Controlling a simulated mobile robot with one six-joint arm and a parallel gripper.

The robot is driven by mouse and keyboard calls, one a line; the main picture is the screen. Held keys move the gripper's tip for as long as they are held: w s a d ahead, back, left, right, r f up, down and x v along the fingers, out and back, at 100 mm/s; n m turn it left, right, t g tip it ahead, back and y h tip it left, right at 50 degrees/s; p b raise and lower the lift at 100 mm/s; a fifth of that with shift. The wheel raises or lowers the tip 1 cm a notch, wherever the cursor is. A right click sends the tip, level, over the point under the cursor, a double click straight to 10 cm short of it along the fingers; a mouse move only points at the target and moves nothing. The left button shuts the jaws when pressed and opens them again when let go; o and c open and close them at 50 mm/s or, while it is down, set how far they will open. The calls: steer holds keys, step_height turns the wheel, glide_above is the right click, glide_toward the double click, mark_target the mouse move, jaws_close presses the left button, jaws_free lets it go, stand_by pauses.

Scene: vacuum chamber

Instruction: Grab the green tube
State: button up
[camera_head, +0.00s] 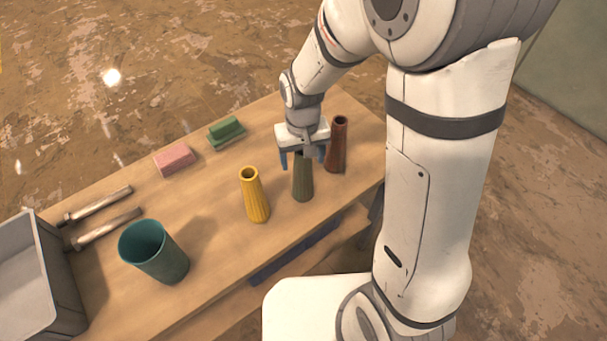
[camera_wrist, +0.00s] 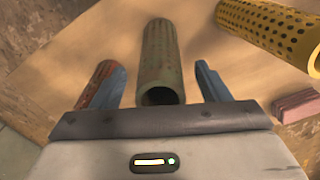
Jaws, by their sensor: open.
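The green tube (camera_head: 302,183) stands upright on the wooden table, between a yellow tube and a red-brown tube. In the wrist view the green tube (camera_wrist: 160,60) lies between the two blue fingers, with a gap on each side. My gripper (camera_head: 302,160) is over the top of the green tube, its fingers open and pointing down. In the wrist view my gripper (camera_wrist: 160,88) is also open. The palm hides the tube's top in the head view.
The yellow tube (camera_head: 254,195) and the red-brown tube (camera_head: 337,145) stand close on either side. A teal cup (camera_head: 160,262), pink block (camera_head: 174,159), green block (camera_head: 226,133), two metal bolts (camera_head: 104,230) and a grey bin (camera_head: 62,275) are farther left.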

steer(key=shift+f, duration=0.6)
steer(key=shift+c, duration=0.6)
steer(key=c, duration=1.2)
